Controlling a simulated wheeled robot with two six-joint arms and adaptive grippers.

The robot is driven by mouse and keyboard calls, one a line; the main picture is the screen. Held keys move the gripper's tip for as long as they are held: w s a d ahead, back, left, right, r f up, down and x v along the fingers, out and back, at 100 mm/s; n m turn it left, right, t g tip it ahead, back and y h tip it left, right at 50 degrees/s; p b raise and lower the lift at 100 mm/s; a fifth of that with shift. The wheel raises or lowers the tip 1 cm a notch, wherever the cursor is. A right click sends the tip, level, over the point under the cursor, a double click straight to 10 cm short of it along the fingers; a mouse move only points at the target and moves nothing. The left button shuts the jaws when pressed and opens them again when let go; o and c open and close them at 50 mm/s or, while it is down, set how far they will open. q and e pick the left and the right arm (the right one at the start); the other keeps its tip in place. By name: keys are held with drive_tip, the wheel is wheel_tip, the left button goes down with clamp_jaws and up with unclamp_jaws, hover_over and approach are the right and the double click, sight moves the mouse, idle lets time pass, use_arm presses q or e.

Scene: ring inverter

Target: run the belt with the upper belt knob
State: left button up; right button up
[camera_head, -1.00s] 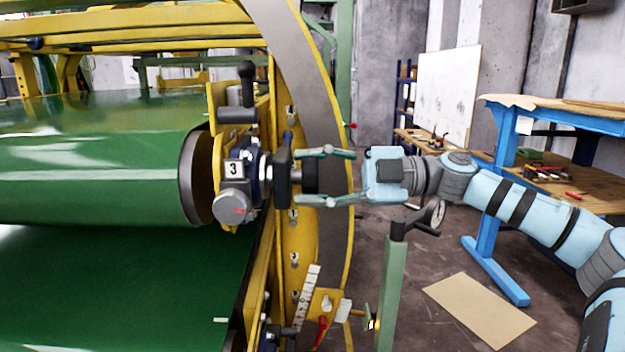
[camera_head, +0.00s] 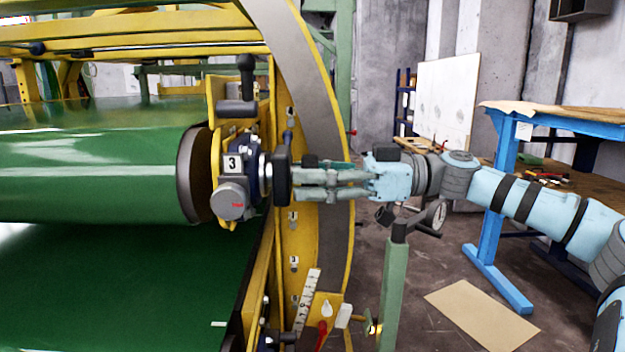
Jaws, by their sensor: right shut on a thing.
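The upper belt knob (camera_head: 282,180) is a black piece on the shaft at the right end of the upper green belt roller, beside the blue-grey unit marked 3 (camera_head: 233,165). My right gripper (camera_head: 304,181) comes in level from the right, its fingers closed on the knob's outer part just right of the black disc. The fingers hide most of the gripped part. The upper green belt (camera_head: 95,175) runs to the left of the unit. My left gripper is not in view.
The curved yellow and grey frame (camera_head: 325,110) stands close behind my right gripper. A green post with a small gauge wheel (camera_head: 436,217) stands below my right forearm. A blue workbench (camera_head: 492,215) is at the right. A tan sheet (camera_head: 480,315) lies on the floor.

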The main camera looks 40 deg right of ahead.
sight(312, 156)
drive_tip(key=m, duration=0.4)
drive_tip(key=shift+m+b, duration=0.3)
drive_tip(key=shift+b, duration=0.1)
drive_tip(key=shift+s+m, duration=0.1)
drive_tip(key=shift+m, duration=1.9)
drive_tip(key=o, duration=1.2)
drive_tip(key=shift+r, duration=0.15)
wheel_tip(312, 156, up, 10)
drive_tip(key=shift+a+f, duration=0.1)
drive_tip(key=shift+a, duration=0.05)
